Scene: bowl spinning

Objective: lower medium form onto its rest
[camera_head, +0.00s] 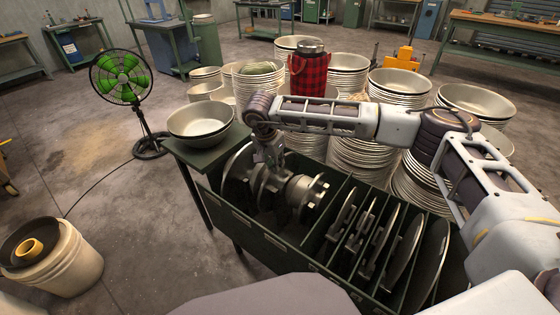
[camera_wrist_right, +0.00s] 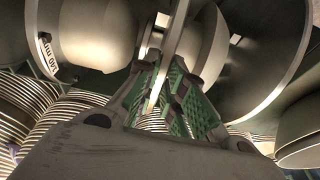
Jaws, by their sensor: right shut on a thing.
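My right gripper (camera_head: 270,152) points down over the left part of the dark green rack (camera_head: 290,250). In the right wrist view its green-padded fingers (camera_wrist_right: 178,100) are shut on a thin upright metal plate or flange (camera_wrist_right: 172,45), part of a steel form. In the head view this form (camera_head: 262,186) hangs or sits on edge just below the gripper, within the rack's left bay. Its lower edge is hidden by the rack wall, so I cannot tell whether it touches its rest. Another steel form (camera_head: 306,192) with a notched hub is close on its right. My left gripper is not in view.
Several thin discs and tools (camera_head: 378,240) stand in the rack's right slots. Bowls (camera_head: 200,120) sit on the rack's left top. Stacked bowls (camera_head: 365,150) and a red plaid flask (camera_head: 309,72) are behind, close to my arm. Open floor lies left.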

